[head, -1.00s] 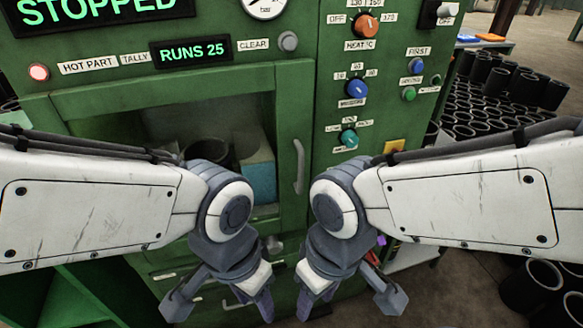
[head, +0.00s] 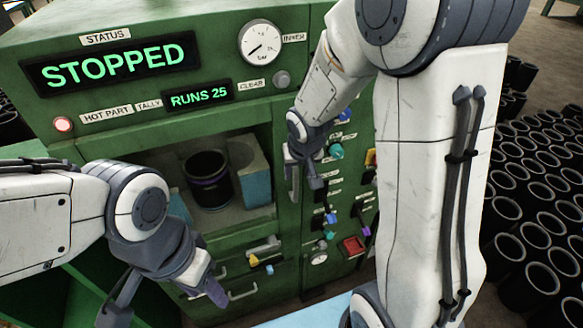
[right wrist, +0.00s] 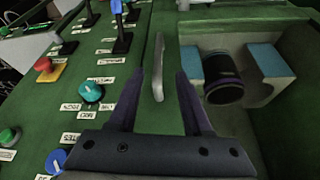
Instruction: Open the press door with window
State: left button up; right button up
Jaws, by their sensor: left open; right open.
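The green press door (head: 168,132) has a window and looks closed. Behind the window a dark sleeve (head: 208,180) stands beside a grey and blue block (head: 248,172). The door's grey bar handle (head: 293,182) is on its right side. My right gripper (head: 312,182) is at the handle, with its arm covering part of the panel. In the right wrist view the handle (right wrist: 158,68) lies between the tips of the open fingers (right wrist: 160,78); I cannot tell whether they touch it. My left gripper (head: 165,298) is open and empty, low in front of the press.
Knobs and switches, including a teal knob (head: 336,151), crowd the panel right of the door. Drawers with handles (head: 243,294) lie below the door. A lit STOPPED display (head: 115,68) is above. Many black sleeves (head: 535,190) stand at the right.

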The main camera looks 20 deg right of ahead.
aim_at(296, 182)
jog(key=b+x, duration=0.4)
jog(key=x, duration=0.6)
jog(key=shift+w+d+f, duration=0.15)
jog(key=shift+w+f, duration=0.1)
jog(key=shift+w, duration=0.05)
grip_shut()
dwell(1.0)
